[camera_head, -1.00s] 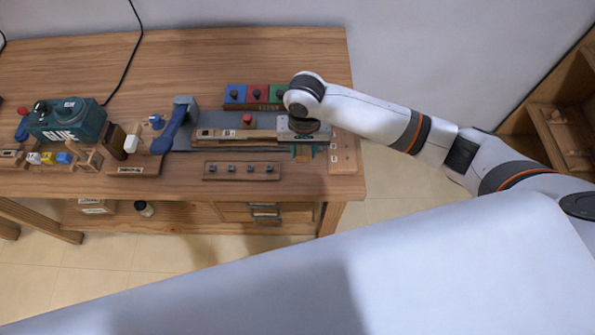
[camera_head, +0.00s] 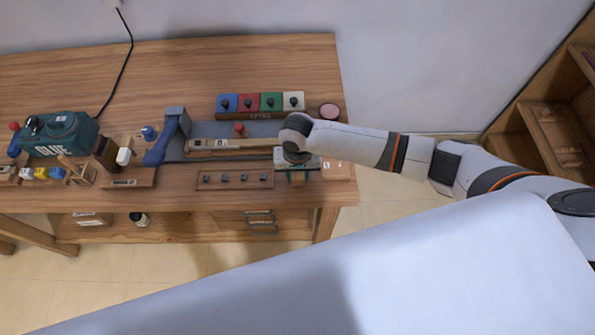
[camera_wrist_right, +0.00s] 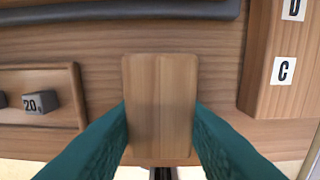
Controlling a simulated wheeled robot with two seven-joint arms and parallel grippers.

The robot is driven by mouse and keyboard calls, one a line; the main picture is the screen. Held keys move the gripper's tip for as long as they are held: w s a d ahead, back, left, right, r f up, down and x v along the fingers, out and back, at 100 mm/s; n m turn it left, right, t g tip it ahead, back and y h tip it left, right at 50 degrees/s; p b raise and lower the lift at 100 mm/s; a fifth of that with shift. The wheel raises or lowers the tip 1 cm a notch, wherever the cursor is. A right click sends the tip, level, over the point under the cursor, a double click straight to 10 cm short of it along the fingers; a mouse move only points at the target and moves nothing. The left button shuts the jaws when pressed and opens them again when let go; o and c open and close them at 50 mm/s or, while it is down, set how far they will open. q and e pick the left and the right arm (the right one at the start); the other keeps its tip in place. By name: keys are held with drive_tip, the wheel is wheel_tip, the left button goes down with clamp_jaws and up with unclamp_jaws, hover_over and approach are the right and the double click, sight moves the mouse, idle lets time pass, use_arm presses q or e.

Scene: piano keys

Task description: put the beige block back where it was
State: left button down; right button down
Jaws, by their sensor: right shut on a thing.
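The beige block (camera_wrist_right: 160,95) is a plain wood-coloured piece in the middle of the right wrist view. My right gripper (camera_wrist_right: 160,115) is shut on it, with a teal finger on each side. The wooden table's front edge shows below the block, and whether the block touches the tabletop cannot be told. In the head view my right gripper (camera_head: 296,177) is over the table's front right part, and the wrist hides the block. My left gripper is in neither view.
A wooden board with letters (camera_wrist_right: 273,75) stands right of the block. A low rack with several small dark blocks (camera_head: 235,180) is to the left. A grey base with a blue clamp (camera_head: 172,140) lies behind. Coloured blocks (camera_head: 260,103) and a pink disc (camera_head: 329,111) are farther back.

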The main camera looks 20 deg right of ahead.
sight(297, 174)
drive_tip(key=c, duration=1)
unclamp_jaws()
drive_tip(key=shift+o, duration=0.2)
wheel_tip(297, 174, up, 12)
drive_tip(key=b, duration=0.1)
drive_tip(key=shift+r, duration=0.15)
